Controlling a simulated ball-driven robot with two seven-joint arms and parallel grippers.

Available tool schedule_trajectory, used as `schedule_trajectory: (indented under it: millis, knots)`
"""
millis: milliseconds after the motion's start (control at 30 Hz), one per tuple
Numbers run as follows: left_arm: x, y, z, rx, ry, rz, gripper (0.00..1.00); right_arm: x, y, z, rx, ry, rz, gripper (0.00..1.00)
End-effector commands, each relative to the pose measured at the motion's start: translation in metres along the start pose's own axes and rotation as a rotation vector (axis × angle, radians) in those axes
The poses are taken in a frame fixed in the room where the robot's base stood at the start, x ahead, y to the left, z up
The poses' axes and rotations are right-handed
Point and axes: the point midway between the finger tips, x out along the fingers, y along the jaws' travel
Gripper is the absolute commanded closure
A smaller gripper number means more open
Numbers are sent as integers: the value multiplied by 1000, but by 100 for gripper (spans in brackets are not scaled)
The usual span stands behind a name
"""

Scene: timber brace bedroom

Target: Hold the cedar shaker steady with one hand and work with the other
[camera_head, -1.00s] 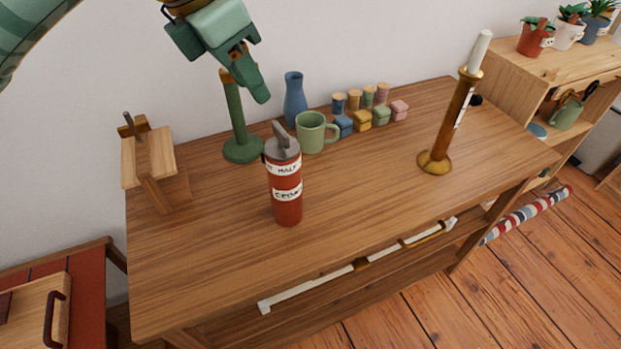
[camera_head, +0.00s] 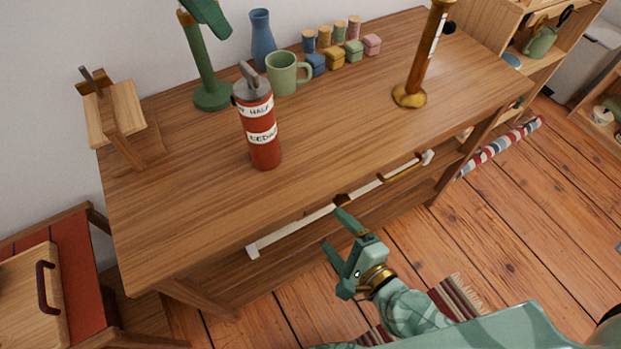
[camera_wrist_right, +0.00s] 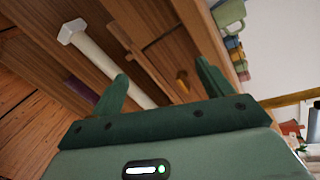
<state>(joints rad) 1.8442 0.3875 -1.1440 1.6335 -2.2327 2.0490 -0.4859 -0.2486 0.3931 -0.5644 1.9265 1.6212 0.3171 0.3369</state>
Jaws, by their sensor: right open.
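The cedar shaker (camera_head: 260,130) is a red bottle with a grey lid and white labels, one appearing to read "CEDAR". It stands upright on the wooden desk (camera_head: 190,225). My right gripper (camera_head: 336,233) is open and empty, in front of the desk's front edge, below and right of the shaker. Its open fingers also show in the right wrist view (camera_wrist_right: 162,76).
A green stand (camera_head: 206,75), blue vase (camera_head: 262,40), green mug (camera_head: 283,74) and several small coloured blocks and jars stand behind the shaker. A brass candlestick (camera_head: 411,92) is to the right, a wooden stand (camera_head: 116,115) left. A white rail (camera_head: 300,228) runs along the desk front.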

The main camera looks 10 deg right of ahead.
Motion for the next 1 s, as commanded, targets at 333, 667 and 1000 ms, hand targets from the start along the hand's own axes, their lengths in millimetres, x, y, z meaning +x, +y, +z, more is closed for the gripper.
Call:
schedule_trajectory:
  millis: [333, 667, 1000]
  knots:
    - [0, 0, 0, 0, 0, 0, 64, 8, -128, 98, 1026, -209, -110, 21]
    - [0, 0, 0, 0, 0, 0, 64, 43, -151, 110, 1138, -248, -132, 21]
    - [0, 0, 0, 0, 0, 0, 64, 120, -168, 120, 1135, -246, -131, 21]
